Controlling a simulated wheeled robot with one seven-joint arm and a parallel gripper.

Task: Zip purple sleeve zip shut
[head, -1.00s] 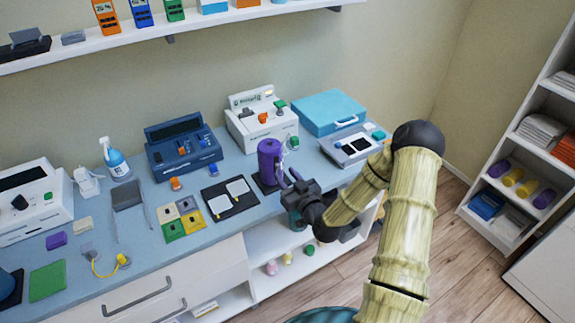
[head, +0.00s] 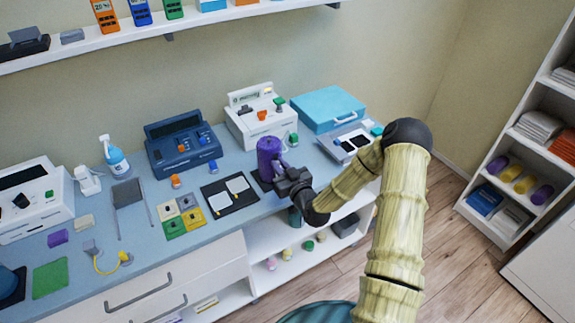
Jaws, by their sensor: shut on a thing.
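The purple sleeve (head: 268,152) stands upright on a dark base on the blue countertop, near the counter's front edge right of centre. My gripper (head: 281,174) is at the sleeve's front right side, low on it. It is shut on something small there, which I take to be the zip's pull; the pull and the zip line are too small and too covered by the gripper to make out. The lower right part of the sleeve is hidden behind the gripper.
A black board with two white pads (head: 230,194) lies just left of the sleeve. A white device (head: 258,115) and a blue device (head: 181,146) stand behind. A light blue case (head: 327,108) and a grey device (head: 350,143) are to the right. Open shelves lie below the counter.

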